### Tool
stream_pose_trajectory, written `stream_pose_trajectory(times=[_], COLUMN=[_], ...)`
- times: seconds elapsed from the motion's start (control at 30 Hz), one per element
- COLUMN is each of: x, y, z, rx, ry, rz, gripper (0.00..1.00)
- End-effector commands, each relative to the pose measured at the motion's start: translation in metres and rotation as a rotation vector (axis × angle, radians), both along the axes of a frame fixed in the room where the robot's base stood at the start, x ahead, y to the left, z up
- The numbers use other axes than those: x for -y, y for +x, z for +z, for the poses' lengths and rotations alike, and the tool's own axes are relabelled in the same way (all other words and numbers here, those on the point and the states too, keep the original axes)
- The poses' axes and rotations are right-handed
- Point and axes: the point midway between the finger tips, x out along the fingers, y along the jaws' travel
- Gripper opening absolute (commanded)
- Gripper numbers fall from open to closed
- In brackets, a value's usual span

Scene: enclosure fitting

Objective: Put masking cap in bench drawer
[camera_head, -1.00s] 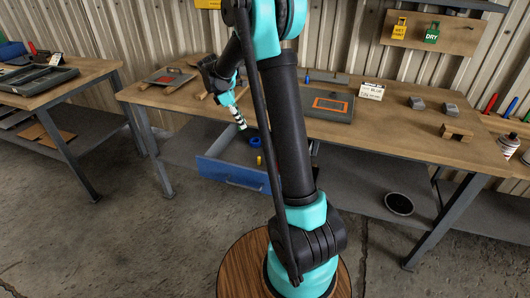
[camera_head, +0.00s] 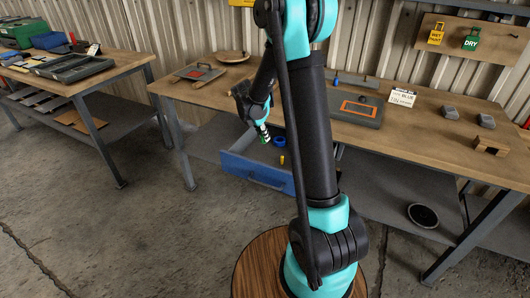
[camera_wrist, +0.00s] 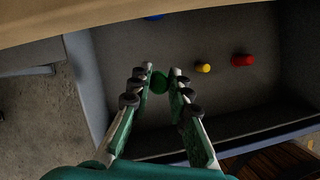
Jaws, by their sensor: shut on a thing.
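The bench drawer (camera_head: 257,172) has a blue front and is pulled open under the middle bench in the head view. Its grey inside, with a side wall (camera_wrist: 103,75), fills much of the wrist view. My gripper (camera_head: 264,138) is over the drawer opening, pointing down. In the wrist view my gripper (camera_wrist: 158,80) is shut on a small round green piece (camera_wrist: 159,83), which looks like the masking cap. The cap is between the fingertips, over the drawer floor. I cannot tell its exact height above the floor.
In the drawer are a yellow piece (camera_wrist: 203,68), a red piece (camera_wrist: 242,60) and a blue piece (camera_wrist: 154,16). The bench top (camera_wrist: 60,22) edge lies close over the drawer's back. A grey enclosure (camera_head: 358,109) and a sign (camera_head: 402,97) stand on the bench.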

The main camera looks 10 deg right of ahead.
Motion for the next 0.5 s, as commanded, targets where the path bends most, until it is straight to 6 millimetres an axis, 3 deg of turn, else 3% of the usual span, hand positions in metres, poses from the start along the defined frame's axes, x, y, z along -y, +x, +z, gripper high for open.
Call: stream_pose_trajectory(times=[0.1, 0.2, 0.5], x=[0.0, 0.0, 0.0], y=[0.001, 0.0, 0.0], z=[-0.028, -0.043, -0.064], rx=[0.0, 0.0, 0.0], ry=[0.0, 0.0, 0.0], rz=[0.0, -0.001, -0.001], gripper=[0.06, 0.06, 0.06])
